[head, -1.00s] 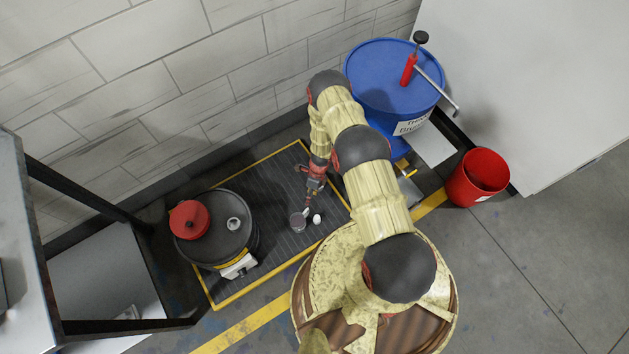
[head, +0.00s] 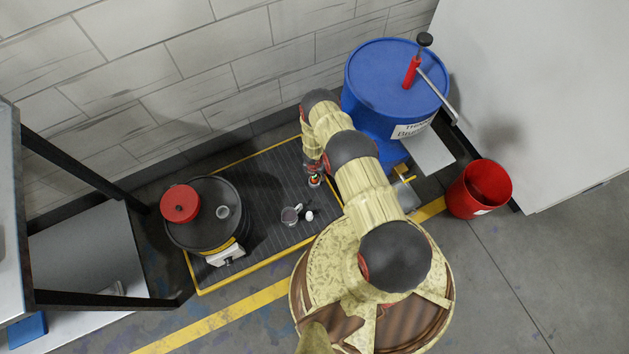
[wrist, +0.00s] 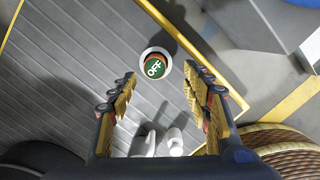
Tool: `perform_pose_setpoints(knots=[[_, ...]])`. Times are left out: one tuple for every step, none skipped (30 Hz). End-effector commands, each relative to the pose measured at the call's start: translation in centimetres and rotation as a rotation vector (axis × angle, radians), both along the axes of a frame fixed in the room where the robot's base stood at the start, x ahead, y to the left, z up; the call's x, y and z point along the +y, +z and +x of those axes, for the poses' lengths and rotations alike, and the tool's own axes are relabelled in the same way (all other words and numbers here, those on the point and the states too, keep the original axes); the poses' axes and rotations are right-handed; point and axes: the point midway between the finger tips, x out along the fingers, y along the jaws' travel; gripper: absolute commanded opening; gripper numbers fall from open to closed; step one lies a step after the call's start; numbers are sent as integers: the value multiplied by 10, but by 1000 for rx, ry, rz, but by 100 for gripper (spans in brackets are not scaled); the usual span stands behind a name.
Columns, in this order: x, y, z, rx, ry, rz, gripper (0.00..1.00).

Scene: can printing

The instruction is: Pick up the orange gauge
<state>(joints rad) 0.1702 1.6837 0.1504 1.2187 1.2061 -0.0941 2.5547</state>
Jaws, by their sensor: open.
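A small round thing with a green face marked OFF, an orange-red edge and a white ring (wrist: 155,66) stands on the grey ribbed mat; I take it for the orange gauge. In the head view it shows as a small coloured spot (head: 315,181) just below my gripper (head: 312,167), partly hidden by it. In the wrist view my gripper (wrist: 160,86) is open, its two yellow-black fingers left and right of the line to the gauge. The gauge lies beyond the fingertips and nothing is between the fingers. Whether they touch it cannot be told, but they look apart.
A grey cup (head: 291,215) and a small white object (head: 309,216) stand on the yellow-edged mat (head: 262,185). A black drum (head: 205,240) with a red can (head: 180,203) is at left. A blue drum (head: 385,100) and red bucket (head: 478,190) are at right.

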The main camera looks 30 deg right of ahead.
Motion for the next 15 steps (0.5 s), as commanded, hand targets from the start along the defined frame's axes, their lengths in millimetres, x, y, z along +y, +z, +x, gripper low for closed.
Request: perform_pose_setpoints(knots=[[0, -9, 0, 1, 0, 1, 49], [-1, -12, 0, 1, 0, 1, 49], [-1, -14, 1, 1, 1, 1, 49], [-1, -15, 2, 0, 2, 0, 49], [-1, -16, 2, 0, 3, 0, 49], [-1, -18, 2, 0, 3, 0, 49], [-1, -19, 3, 0, 3, 1, 49], [0, -22, 3, 0, 3, 1, 49], [0, -25, 4, 0, 2, 1, 49], [0, -29, 5, 0, 2, 1, 49], [0, -32, 6, 0, 2, 1, 49], [1, -36, 6, 0, 3, 1, 49], [1, -38, 8, 0, 4, 0, 49], [1, -41, 8, 0, 3, 0, 49], [1, -45, 9, 1, 2, 1, 49]])
